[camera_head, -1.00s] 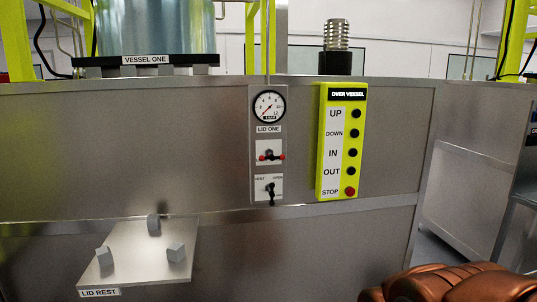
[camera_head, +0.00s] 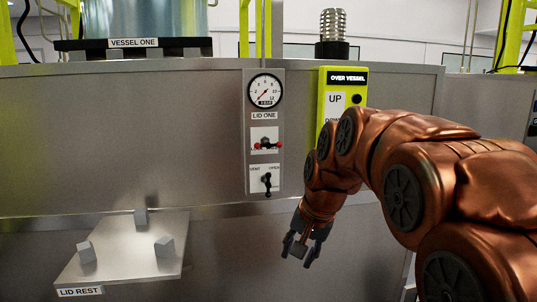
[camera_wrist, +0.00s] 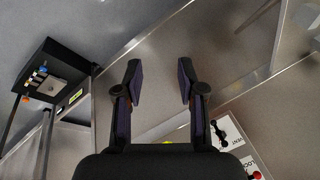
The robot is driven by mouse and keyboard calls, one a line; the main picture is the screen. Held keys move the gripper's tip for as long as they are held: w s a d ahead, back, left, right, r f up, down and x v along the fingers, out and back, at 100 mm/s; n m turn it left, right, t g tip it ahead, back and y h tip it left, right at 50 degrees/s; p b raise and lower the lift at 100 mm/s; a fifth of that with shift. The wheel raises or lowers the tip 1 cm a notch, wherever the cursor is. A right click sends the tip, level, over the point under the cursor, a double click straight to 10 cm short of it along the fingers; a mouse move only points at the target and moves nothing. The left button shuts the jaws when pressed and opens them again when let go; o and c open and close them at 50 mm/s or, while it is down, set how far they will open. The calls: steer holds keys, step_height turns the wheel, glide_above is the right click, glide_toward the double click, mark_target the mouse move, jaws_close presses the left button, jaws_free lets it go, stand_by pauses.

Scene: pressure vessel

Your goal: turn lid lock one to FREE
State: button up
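In the wrist view part of the lock plate (camera_wrist: 250,164), with a red knob, shows at the lower right corner. Below the lock is the vent handle (camera_head: 267,182), black and pointing about straight down; its plate also shows in the wrist view (camera_wrist: 228,130). My gripper (camera_head: 300,252) is below and right of both handles, apart from them. Its fingers (camera_wrist: 160,82) are open and empty.
A gauge (camera_head: 265,91) sits above the lock. The yellow OVER VESSEL button box (camera_head: 328,78) is to the right, partly hidden by my arm. The lid rest (camera_head: 120,258) with grey blocks juts out at the lower left. The panel between is bare.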

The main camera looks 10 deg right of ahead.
steer(key=w+d+r+m+t+y+b, duration=0.1)
steer(key=w+r+m+t+b, duration=0.2)
steer(key=w, duration=0.7)
steer(key=w+d+r+m+t+b, duration=0.15)
steer(key=w+r, duration=0.35)
steer(key=w, duration=0.5)
steer(key=m+t+y+b, duration=0.3)
steer(key=t+y+b, duration=0.1)
steer(key=t+b, duration=0.4)
glide_toward(270, 146)
steer(key=shift+w+a+g, duration=0.55)
steer(key=shift+w+a, duration=0.05)
steer(key=shift+w, duration=0.9)
steer(key=shift+m, duration=0.25)
steer(key=p+x, duration=0.1)
steer(key=x, duration=0.2)
steer(key=r+p+x, duration=0.1)
steer(key=x, duration=0.1)
steer(key=shift+w+a+f+p, duration=0.1)
steer(key=shift+w+a+p, duration=0.05)
steer(key=shift+w+p, duration=0.25)
steer(key=shift+p+x, duration=0.5)
steer(key=shift+x, duration=0.5)
steer(key=shift+f, duration=0.15)
steer(key=shift+f, duration=0.1)
jaws_close()
